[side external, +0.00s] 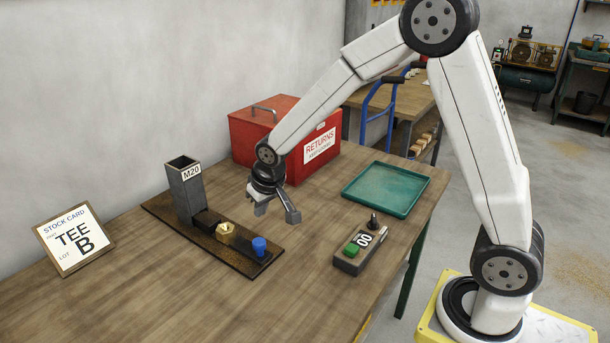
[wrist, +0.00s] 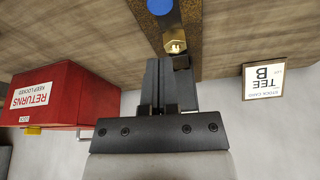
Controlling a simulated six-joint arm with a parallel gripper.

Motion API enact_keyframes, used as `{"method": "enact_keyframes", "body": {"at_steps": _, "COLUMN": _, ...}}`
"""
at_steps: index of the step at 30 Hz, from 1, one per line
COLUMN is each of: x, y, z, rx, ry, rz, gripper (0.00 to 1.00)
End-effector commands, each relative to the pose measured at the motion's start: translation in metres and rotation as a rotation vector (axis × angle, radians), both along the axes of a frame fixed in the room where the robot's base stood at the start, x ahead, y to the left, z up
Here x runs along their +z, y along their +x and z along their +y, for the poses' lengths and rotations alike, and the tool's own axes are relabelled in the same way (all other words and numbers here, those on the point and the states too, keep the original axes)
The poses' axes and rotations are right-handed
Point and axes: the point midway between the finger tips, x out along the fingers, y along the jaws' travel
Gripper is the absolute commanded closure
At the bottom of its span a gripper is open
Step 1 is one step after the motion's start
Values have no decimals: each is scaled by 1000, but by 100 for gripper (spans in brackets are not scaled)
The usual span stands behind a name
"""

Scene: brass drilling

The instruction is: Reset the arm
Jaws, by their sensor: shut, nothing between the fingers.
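My gripper (side external: 277,206) is in the air above the table, to the right of the M20 fixture and in front of the red box in the side view. It is shut and empty; in the wrist view its two fingers (wrist: 168,84) lie close together. A brass piece (side external: 226,232) sits on the dark fixture base (side external: 203,254), between the upright M20 chute (side external: 186,190) and a blue knob (side external: 260,246). The brass piece also shows in the wrist view (wrist: 175,46), just beyond my fingertips in the picture and apart from them.
A red RETURNS box (side external: 262,128) stands behind my gripper. An empty green tray (side external: 386,190) lies on the right. A small counter box (side external: 352,262) with a green button and a dark knob is nearer. A stock card (side external: 73,240) reading TEE B stands left. The front table is clear.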

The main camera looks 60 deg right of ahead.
Motion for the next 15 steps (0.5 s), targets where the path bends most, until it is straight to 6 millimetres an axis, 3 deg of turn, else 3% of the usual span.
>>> {"method": "enact_keyframes", "body": {"at_steps": 8, "x": 4, "y": -42, "z": -1, "rx": 36, "ry": 1, "rz": 27, "gripper": 100}}
{"method": "enact_keyframes", "body": {"at_steps": 15, "x": 3, "y": -109, "z": -1, "rx": 94, "ry": 4, "rz": 66, "gripper": 100}}
